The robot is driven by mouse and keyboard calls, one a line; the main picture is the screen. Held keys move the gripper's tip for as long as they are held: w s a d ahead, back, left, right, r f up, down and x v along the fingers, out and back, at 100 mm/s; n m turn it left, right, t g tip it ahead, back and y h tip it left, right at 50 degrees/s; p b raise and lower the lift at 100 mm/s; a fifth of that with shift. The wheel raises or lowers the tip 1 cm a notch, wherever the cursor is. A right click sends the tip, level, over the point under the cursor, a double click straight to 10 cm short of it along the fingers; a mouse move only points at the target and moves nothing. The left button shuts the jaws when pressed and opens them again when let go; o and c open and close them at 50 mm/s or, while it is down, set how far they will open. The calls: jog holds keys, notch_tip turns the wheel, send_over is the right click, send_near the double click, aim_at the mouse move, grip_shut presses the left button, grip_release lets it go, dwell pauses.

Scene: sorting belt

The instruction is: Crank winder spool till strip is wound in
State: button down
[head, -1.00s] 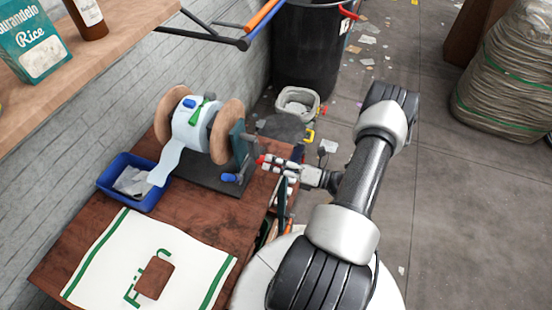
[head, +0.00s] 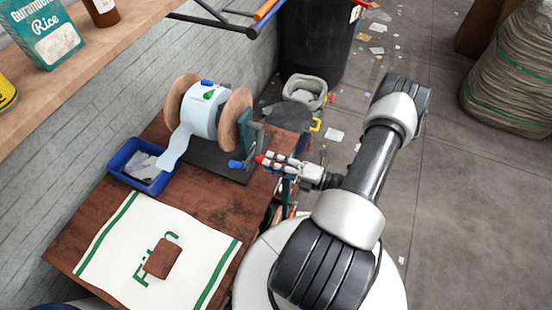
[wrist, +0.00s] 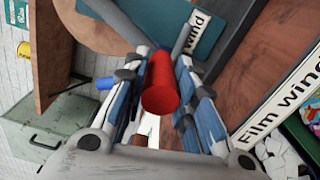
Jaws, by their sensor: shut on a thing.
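The winder spool (head: 239,100) has round wooden flanges and a pale film wound between them. A pale strip (head: 174,152) hangs from it toward the blue tray (head: 118,158). A green mark and a blue clip (head: 207,83) show on the roll. My gripper (head: 276,163) is right of the winder, shut around a red handle (head: 260,159). In the wrist view the red handle (wrist: 160,85) lies between my fingers, its round end toward the camera. A blue knob (head: 237,164) is close by at the winder's front. The handle's joint to the crank is hard to make out.
The brown table (head: 205,195) carries a white cloth (head: 110,250) with a brown block (head: 163,258) on it. A shelf (head: 110,50) overhangs at upper left. A small pale bin (head: 304,93) and black barrel (head: 325,40) stand behind. Open floor lies right.

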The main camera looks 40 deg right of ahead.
jog(key=s+a+r+m+p, duration=0.2)
jog(key=a+r+m+p, duration=0.3)
jog(key=m, duration=0.7)
jog(key=shift+s+a+r+m+p, duration=0.2)
jog(key=shift+a+r+m+p, duration=0.2)
jog(key=shift+r+p, duration=1.25)
jog(key=shift+r+b, duration=0.45)
jog(key=shift+r, duration=0.1)
jog(key=c, duration=1.6)
grip_release()
jog(key=shift+o, duration=1.4)
jog(key=shift+s+d, duration=0.1)
jog(key=shift+d, duration=0.05)
jog(key=v, duration=1.1)
jog(key=shift+s, duration=0.4)
